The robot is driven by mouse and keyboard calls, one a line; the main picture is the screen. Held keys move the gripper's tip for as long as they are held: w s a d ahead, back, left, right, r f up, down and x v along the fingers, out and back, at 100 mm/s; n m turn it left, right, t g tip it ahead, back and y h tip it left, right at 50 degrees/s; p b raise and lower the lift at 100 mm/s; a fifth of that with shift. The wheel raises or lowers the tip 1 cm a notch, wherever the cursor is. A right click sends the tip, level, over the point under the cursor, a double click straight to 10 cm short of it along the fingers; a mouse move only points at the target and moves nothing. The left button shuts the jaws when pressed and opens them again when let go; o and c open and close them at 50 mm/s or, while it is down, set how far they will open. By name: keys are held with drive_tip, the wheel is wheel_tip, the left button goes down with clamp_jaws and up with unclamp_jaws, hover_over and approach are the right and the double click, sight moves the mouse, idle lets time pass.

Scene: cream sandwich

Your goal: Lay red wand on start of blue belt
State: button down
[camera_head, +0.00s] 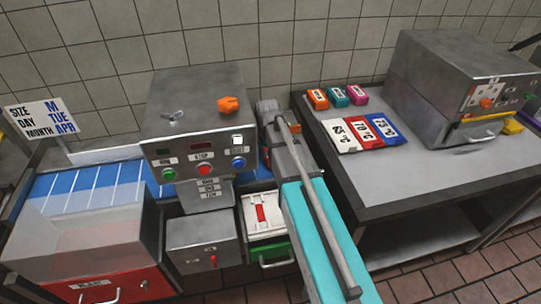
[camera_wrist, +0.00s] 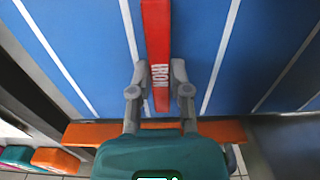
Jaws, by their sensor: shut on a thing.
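The red wand (camera_wrist: 156,40), marked IRON, is between the two fingers of my gripper (camera_wrist: 160,85) in the wrist view. The fingers are shut on its near part, and its far end runs out of the top of the picture. The wand is over the blue belt (camera_wrist: 70,40), which has white cross lines; I cannot tell whether it touches the belt. In the head view the blue belt (camera_head: 95,185) shows left of the grey machine, with a small part to its right. There my arm covers the wand, and my gripper's fingers cannot be made out.
An orange bar (camera_wrist: 90,132) lies along the near belt edge, under my gripper. The grey machine (camera_head: 200,110) with buttons stands over the belt. At right, a table (camera_head: 400,185) holds coloured blocks, temperature cards (camera_head: 362,132) and a second grey machine (camera_head: 455,85).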

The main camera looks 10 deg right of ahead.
drive_tip(key=shift+f, duration=0.15)
drive_tip(key=c, duration=0.6)
unclamp_jaws()
wheel_tip(320, 180, up, 12)
drive_tip(key=p, duration=1.2)
idle(0.5)
drive_tip(key=s, duration=1)
drive_tip(key=s+d, duration=0.1)
drive_tip(key=s, duration=0.5)
